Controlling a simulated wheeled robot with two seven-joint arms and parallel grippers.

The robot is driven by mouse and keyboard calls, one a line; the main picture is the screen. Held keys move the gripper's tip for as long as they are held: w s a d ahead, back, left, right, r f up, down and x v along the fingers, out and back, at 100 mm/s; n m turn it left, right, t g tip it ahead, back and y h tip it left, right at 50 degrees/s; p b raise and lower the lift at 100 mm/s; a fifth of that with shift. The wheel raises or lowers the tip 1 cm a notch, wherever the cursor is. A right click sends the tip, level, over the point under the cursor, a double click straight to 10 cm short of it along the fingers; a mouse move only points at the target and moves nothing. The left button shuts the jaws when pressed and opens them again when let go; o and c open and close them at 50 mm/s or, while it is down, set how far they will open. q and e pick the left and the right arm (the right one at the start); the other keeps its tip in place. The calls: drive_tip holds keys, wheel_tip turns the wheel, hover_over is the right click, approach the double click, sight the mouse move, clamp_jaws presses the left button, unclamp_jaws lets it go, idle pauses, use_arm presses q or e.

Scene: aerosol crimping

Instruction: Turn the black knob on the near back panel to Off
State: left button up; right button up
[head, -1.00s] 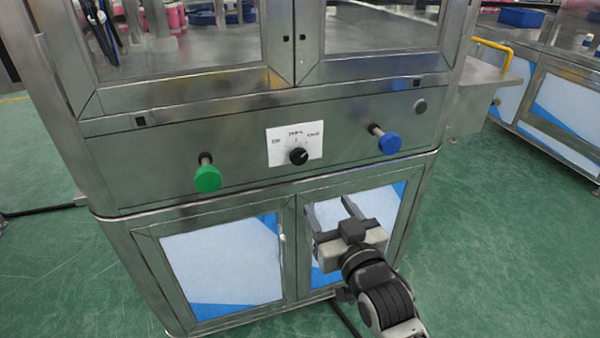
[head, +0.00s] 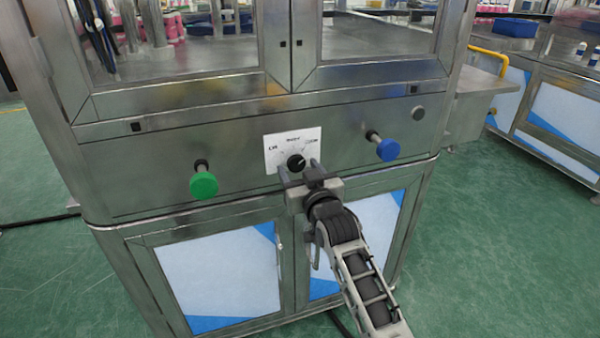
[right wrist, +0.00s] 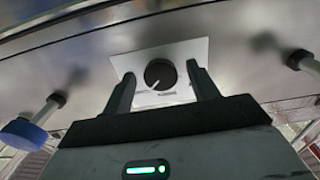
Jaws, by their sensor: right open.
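The black knob (head: 296,162) sits on a white label plate (head: 275,147) in the middle of the steel panel. Its printed words are too small to read surely. The knob also shows in the right wrist view (right wrist: 160,74), which is upside down; its white pointer line slants lower left there, which is upper right on the panel. My right gripper (head: 299,168) is open, its fingers pointing at the panel. The fingertips lie on either side of the knob with gaps; whether they reach its depth is unclear. My left gripper is not in view.
A green push button (head: 204,184) sticks out left of the knob and a blue one (head: 387,149) to the right. A small round fitting (head: 418,113) is at the panel's right. Cabinet doors (head: 220,280) lie below. Green floor is clear at the right.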

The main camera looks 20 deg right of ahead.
drive_tip(key=c, duration=1)
